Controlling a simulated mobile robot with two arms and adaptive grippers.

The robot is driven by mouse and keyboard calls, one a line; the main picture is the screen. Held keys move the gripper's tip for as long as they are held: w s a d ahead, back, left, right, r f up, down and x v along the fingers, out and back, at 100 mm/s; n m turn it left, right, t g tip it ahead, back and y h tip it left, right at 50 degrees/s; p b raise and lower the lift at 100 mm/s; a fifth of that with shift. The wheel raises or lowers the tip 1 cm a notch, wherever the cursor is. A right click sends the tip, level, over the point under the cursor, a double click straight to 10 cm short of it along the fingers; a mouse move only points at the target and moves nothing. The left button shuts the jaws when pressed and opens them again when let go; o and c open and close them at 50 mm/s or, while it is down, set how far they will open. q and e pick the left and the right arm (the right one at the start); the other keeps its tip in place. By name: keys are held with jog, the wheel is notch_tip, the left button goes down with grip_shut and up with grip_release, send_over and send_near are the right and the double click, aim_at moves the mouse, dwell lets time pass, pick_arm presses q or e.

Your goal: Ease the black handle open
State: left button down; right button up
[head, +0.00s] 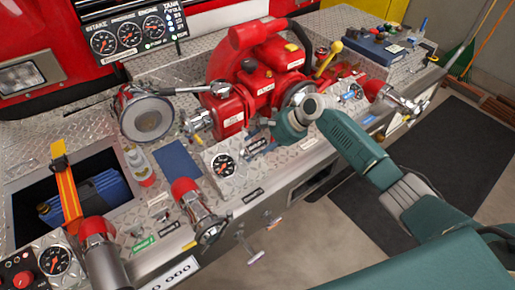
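A black curved bar (303,36) also stands at the pump's upper right; I cannot tell for sure which is the task's black handle. My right arm comes in from the lower right. My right gripper (277,128) is in front of the pump's lower right part, apart from the dark lever. Its fingers are small and partly hidden by the wrist, so its opening is unclear. My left gripper is not in view.
A yellow-knobbed lever (329,58) stands right of the pump. Red-capped valves (198,200) line the panel's front, with a gauge (222,165) between. An open bin (85,190) with blue contents is at left. A dark mat (425,165) lies on the clear floor at right.

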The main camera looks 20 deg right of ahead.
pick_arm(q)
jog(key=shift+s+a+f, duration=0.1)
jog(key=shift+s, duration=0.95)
pick_arm(e)
jog(key=v, duration=1.2)
jog(key=shift+a, duration=0.1)
